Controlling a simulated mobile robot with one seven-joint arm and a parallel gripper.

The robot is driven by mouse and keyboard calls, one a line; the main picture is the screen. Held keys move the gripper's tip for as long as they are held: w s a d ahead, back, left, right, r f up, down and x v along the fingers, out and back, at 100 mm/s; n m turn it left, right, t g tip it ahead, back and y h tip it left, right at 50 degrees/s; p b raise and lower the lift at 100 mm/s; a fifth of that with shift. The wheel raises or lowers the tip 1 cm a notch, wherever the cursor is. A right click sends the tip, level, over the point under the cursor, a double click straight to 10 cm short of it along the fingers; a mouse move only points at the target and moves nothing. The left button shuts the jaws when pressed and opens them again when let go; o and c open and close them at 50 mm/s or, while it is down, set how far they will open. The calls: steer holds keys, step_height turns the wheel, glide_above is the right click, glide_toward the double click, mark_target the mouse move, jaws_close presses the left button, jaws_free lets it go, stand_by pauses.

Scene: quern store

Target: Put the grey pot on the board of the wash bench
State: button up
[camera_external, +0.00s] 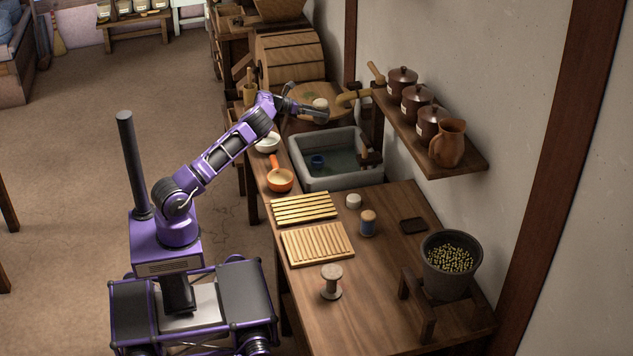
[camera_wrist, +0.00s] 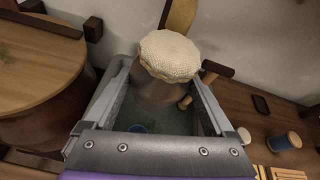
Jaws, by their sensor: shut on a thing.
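My gripper (camera_external: 314,111) is raised above the far end of the grey stone sink. It is shut on a grey-brown pot with a cream cloth cover (camera_external: 320,103). In the wrist view the pot (camera_wrist: 152,93) stands between the two fingers of my gripper (camera_wrist: 163,76), its cloth cover uppermost. Its base is hard to make out against the sink. On the wooden bench (camera_external: 385,255), nearer the camera than the sink, lie two slatted boards, a darker one (camera_external: 304,208) and a paler one (camera_external: 317,244). Both are bare.
The sink (camera_external: 340,181) holds water and a blue cup (camera_external: 317,161). An orange pan (camera_external: 280,180) and white bowl (camera_external: 267,143) stand left of it. A small white jar (camera_external: 353,201), blue jar (camera_external: 367,224) and spool (camera_external: 331,282) stand near the boards. A shelf (camera_external: 440,150) overhangs the right.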

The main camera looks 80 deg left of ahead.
steer(key=s+a+f+n+y+b, duration=0.2)
steer(key=s+a+n+y, duration=0.1)
steer(key=s+a, duration=1.9)
steer(key=f, duration=0.4)
steer(key=d+f+b, duration=0.1)
steer(key=f, duration=0.4)
steer(key=s+f, duration=0.1)
steer(key=f, duration=0.4)
steer(key=shift+s+d+f, duration=0.1)
steer(key=shift+d+f, duration=0.1)
steer(key=shift+f, duration=0.05)
steer(key=shift+f, duration=0.2)
steer(key=o, duration=1.6)
steer(key=shift+c, duration=0.2)
